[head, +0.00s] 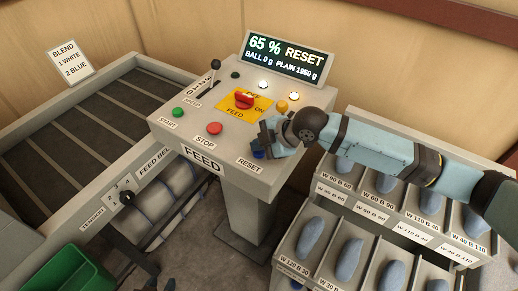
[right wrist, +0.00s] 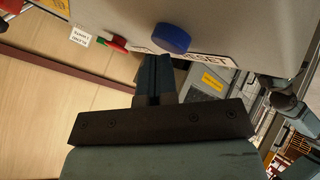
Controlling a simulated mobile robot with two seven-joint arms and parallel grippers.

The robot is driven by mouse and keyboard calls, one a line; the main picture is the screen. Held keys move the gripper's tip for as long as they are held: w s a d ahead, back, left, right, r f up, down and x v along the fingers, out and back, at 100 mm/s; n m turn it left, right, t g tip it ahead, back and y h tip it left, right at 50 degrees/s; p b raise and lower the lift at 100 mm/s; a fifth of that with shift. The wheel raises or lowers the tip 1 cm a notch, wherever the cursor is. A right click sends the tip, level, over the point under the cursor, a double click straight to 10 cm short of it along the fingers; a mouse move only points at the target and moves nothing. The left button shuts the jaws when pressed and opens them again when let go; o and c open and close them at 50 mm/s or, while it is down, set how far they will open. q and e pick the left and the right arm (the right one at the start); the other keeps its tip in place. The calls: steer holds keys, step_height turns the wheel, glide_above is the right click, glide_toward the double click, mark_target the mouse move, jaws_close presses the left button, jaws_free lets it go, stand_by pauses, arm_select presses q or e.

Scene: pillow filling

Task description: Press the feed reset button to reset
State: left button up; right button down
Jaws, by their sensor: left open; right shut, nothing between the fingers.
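The blue reset button (head: 258,154) sits at the front right of the sloped control panel (head: 185,145), by the RESET label (head: 249,165). My right gripper (head: 266,138) is over that corner and partly covers the button. In the right wrist view the blue button (right wrist: 172,38) stands out from the panel just beyond the fingertips (right wrist: 156,60). The fingers are shut with nothing between them. I cannot tell whether they touch the button. The display (head: 288,60) reads 65 % RESET, BALL 0 g, PLAIN 1950 g.
The panel also has a red stop button (head: 214,128), a green start button (head: 179,112), a red feed knob (head: 243,99) and a speed lever (head: 215,66). A conveyor (head: 60,150) lies left. Labelled bins (head: 340,195) with blue-grey pillows are at right. A green crate (head: 75,275) is at lower left.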

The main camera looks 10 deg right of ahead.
mark_target(259, 152)
steer(key=shift+f, duration=0.2)
stand_by(0.3)
steer(key=shift+r+p, duration=0.95)
step_height(259, 152, up, 5)
steer(key=p, duration=0.4)
steer(key=shift+p, duration=0.3)
stand_by(0.4)
